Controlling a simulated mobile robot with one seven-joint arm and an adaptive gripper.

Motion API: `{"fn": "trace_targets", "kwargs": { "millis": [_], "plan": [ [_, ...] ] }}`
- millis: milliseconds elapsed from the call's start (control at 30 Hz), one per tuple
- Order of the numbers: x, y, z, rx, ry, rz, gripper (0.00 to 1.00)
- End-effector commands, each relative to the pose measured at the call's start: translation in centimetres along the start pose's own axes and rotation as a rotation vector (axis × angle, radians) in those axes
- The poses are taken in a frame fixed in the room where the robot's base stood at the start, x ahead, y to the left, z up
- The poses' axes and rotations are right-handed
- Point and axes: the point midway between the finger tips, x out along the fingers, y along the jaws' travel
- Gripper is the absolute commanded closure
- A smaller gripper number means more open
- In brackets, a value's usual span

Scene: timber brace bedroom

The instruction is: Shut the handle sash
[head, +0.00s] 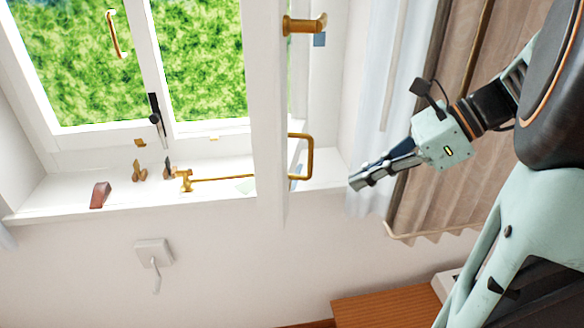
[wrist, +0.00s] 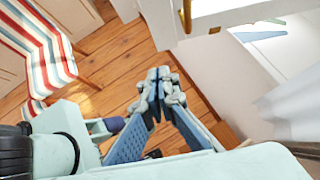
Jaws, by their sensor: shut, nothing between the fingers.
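The handle sash (head: 270,120) is a white window sash standing open, seen nearly edge-on in the head view. A brass pull handle (head: 300,150) sticks out to the right from its lower part, and a brass knob-like fitting (head: 303,24) is higher up. My gripper (head: 357,182) is shut and empty, to the right of the sash and slightly below the pull handle, apart from it. In the wrist view my gripper's fingertips (wrist: 158,76) meet over the floor. A brass piece (wrist: 186,16) shows at the top there, by a white edge.
A brass stay bar (head: 222,178) lies along the white sill (head: 60,195), with a red-brown wedge (head: 100,195) farther left. Curtains (head: 430,170) hang behind my gripper. A wooden-topped piece (head: 390,307) stands below. A striped seat (wrist: 45,45) is on the wooden floor (wrist: 130,50).

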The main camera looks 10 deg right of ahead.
Motion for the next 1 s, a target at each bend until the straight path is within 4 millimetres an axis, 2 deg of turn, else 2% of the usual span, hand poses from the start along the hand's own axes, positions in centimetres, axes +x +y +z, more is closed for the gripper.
{"fn": "trace_targets", "kwargs": {
  "millis": [167,567,733,1000],
  "plan": [
    [2.1,0.1,0.1,-0.001,-0.002,0.004,1.00],
    [10.3,0.1,0.2,-0.001,0.000,0.005,1.00],
    [11.9,0.1,2.1,-0.003,0.001,0.002,1.00],
    [12.8,0.0,2.7,-0.001,0.001,0.000,1.00]
  ]
}}
